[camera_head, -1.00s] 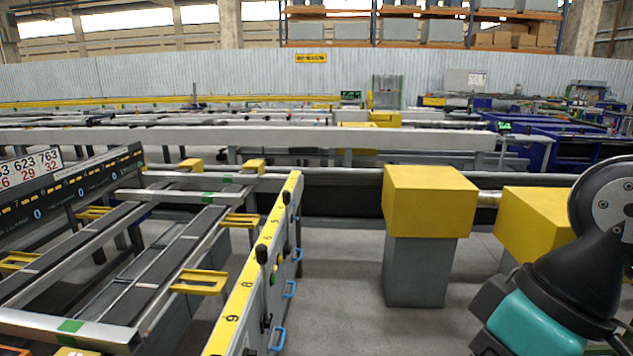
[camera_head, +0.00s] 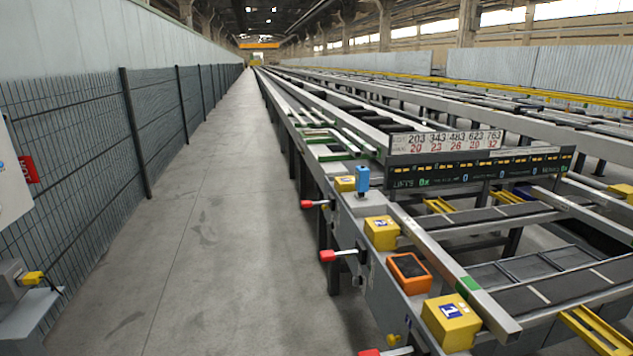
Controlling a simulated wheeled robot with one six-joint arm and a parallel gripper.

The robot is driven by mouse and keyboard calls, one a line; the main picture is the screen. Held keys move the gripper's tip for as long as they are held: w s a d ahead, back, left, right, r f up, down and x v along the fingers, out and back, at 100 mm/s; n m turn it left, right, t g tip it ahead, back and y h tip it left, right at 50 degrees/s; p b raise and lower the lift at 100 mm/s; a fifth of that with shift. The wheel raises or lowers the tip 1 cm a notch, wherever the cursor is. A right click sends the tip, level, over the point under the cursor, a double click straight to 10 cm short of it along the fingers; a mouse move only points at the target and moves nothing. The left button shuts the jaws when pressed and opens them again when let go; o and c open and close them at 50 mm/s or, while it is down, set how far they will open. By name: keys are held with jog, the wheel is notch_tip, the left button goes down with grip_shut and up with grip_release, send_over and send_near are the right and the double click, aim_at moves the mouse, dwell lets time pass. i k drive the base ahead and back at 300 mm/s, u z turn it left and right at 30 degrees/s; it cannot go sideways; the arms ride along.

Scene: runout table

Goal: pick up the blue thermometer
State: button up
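A small upright blue device (camera_head: 362,180), which looks like the thermometer, stands on the near edge of the runout table, right of the picture's middle. It is too small to read any display on it. A yellow block (camera_head: 345,184) sits just to its left. My gripper is not in this view.
An orange box with a dark face (camera_head: 409,272) and yellow blocks (camera_head: 452,321) sit along the table edge. Red-knobbed levers (camera_head: 328,255) stick out toward the aisle. A sign board (camera_head: 480,168) stands behind. The aisle floor (camera_head: 185,230) is clear, with a mesh fence (camera_head: 90,140) at left.

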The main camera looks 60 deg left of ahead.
aim_at(361, 175)
jog(key=u, duration=1.8)
